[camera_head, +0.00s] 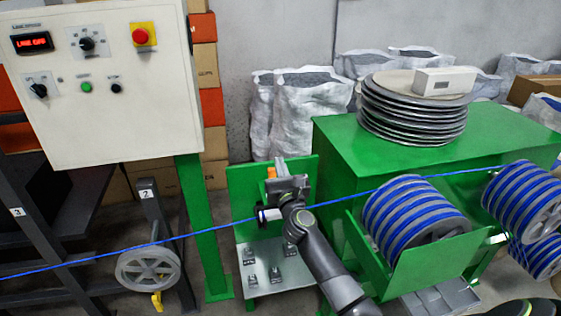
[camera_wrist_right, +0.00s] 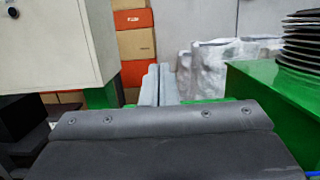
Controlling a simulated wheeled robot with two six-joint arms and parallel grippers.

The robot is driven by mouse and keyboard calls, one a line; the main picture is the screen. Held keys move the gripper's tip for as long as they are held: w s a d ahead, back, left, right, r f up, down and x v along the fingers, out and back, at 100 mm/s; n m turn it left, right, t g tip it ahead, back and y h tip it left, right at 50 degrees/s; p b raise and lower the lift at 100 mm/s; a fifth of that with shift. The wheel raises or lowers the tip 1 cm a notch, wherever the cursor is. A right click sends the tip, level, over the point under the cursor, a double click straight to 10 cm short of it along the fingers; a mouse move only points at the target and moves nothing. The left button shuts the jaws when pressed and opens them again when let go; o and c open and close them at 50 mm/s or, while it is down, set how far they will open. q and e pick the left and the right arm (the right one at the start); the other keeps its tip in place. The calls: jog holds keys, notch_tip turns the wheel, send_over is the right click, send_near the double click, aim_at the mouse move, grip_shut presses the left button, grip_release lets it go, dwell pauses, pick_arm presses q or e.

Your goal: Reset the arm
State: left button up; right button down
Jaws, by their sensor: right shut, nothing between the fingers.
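My right arm comes in from the bottom of the head view. Its gripper (camera_head: 279,163) points away from me, in front of the green machine's upright plate. In the right wrist view the two grey fingers (camera_wrist_right: 159,84) are together with nothing between them. The blue cable (camera_head: 208,233) runs from the left edge past a grey pulley wheel (camera_head: 149,267), behind or beside my wrist, and on to the right. I cannot tell how close my wrist is to it. My left gripper is not in view.
A white control panel (camera_head: 105,120) stands on a green post (camera_head: 205,230) at the left. Spools wound with blue cable (camera_head: 415,215) sit at the right, below a green cabinet (camera_head: 440,130) with stacked discs. A metal plate (camera_head: 262,290) with small clamps lies below my gripper.

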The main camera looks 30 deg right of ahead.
dwell(0.5)
jog(key=s+f+n+g+y+b, duration=0.1)
jog(key=s+f+n+g+b, duration=0.15)
jog(key=f+n, duration=0.75)
jog(key=s+f+n+g+y+b, duration=0.1)
jog(key=s+f+n+b, duration=0.2)
jog(key=f, duration=1.4)
jog(key=s+f+n+g+y+b, duration=0.1)
jog(key=s+f+n+g, duration=0.1)
jog(key=s+f+n, duration=0.65)
jog(key=s+f+n+g+b, duration=0.1)
jog(key=s+f+g, duration=0.35)
jog(key=f, duration=0.85)
jog(key=s+f+n+g+b, duration=0.1)
jog(key=s+f+n+g, duration=0.2)
jog(key=s, duration=1.1)
jog(key=s+a+f+n+g+b, duration=0.1)
jog(key=s+f+n+g+b, duration=0.1)
jog(key=s+f+n, duration=0.5)
jog(key=s+f+n+g+b, duration=0.1)
jog(key=s+f+n+g, duration=0.2)
jog(key=s+f, duration=1.1)
jog(key=s+n, duration=0.2)
jog(key=s, duration=0.4)
jog(key=shift+s+a+n+g+y+b, duration=0.25)
jog(key=shift+s+n+g+y+b, duration=0.05)
jog(key=shift+n+g+b, duration=0.1)
jog(key=shift+f, duration=0.1)
